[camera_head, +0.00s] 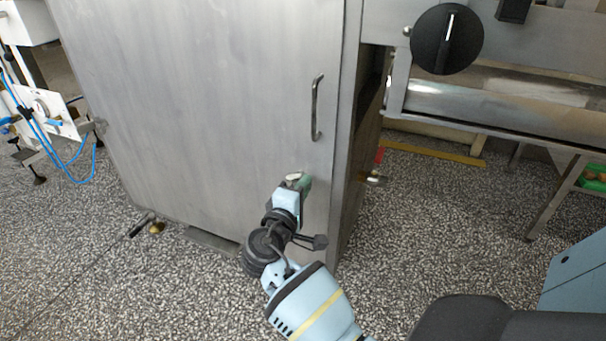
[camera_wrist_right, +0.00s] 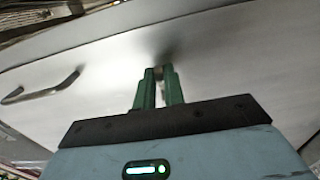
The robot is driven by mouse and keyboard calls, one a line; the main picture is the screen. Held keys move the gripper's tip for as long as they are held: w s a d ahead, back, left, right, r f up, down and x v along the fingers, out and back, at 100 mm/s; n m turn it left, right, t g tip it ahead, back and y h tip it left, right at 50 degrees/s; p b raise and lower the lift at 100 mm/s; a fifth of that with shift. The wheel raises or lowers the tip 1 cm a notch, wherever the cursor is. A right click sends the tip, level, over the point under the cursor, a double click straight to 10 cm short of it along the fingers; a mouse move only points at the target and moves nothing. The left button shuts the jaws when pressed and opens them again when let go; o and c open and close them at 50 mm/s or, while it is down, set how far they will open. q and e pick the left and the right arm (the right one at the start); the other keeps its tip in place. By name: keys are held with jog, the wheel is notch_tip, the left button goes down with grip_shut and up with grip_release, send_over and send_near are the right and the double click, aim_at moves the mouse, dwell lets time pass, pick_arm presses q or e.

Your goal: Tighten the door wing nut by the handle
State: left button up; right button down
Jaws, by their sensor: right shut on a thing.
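The steel cabinet door (camera_head: 215,90) fills the middle of the head view, with its bar handle (camera_head: 317,108) near the right edge. The handle also shows at the left in the right wrist view (camera_wrist_right: 42,94). My right gripper (camera_head: 300,181) is at the door face below the handle. Its green fingers (camera_wrist_right: 159,76) are shut on the small pale metal wing nut (camera_head: 293,177). The fingers hide most of the nut, so its angle and how tight it sits cannot be told. My left gripper is not in view.
A machine with a black knob (camera_head: 447,39) stands at the upper right. A yellow strip (camera_head: 435,152) lies on the speckled floor beneath it. A white frame with blue hoses (camera_head: 62,130) stands at the left. The floor in front of the door is mostly clear.

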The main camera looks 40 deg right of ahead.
dwell(0.3)
jog(key=c, duration=1.5)
grip_release()
jog(key=shift+p+v, duration=0.95)
jog(key=shift+v, duration=3)
